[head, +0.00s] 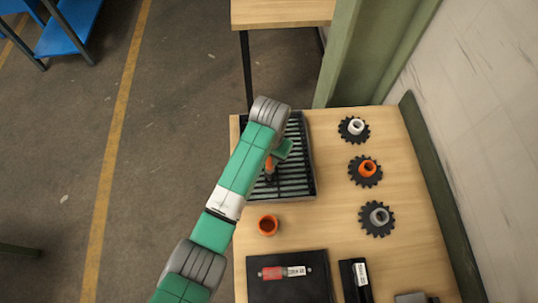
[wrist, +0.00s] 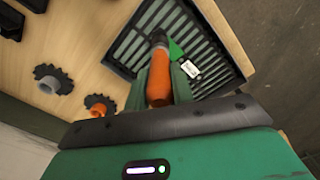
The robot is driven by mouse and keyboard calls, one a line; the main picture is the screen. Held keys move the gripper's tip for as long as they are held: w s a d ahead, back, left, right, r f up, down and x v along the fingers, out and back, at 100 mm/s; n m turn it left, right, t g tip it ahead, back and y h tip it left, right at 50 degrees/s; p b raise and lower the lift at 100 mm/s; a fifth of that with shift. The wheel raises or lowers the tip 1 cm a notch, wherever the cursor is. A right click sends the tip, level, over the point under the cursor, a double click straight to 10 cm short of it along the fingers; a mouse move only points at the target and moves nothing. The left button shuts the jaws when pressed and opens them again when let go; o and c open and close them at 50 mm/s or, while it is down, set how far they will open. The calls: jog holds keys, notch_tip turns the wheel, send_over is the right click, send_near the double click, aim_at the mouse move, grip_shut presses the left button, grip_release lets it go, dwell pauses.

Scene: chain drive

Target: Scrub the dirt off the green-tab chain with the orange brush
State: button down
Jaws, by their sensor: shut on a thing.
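The orange brush (wrist: 159,78) is held in my gripper (wrist: 163,92), which is shut on its handle. Its dark head (wrist: 159,39) points to the slatted tray (wrist: 119,51); I cannot tell whether it touches anything. A green tab (wrist: 175,50) with a white label (wrist: 190,69) shows just right of the brush head, over the tray. The chain itself cannot be made out against the dark slats, nor can any dirt. In the head view, my gripper (head: 279,156) is over the tray (head: 306,191), with part of the orange brush (head: 269,166) showing below it.
Three dark sprockets with white (head: 354,128), orange (head: 366,170) and grey (head: 378,218) hubs lie right of the tray. An orange cup (head: 268,225) stands in front. A black mat (head: 290,291) holds a red labelled item (head: 272,273). A black box (head: 354,281) is beside it.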

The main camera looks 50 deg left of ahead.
jog(key=shift+d+r+p, duration=0.1)
jog(key=shift+r+p, duration=2.4)
jog(key=shift+r, duration=0.15)
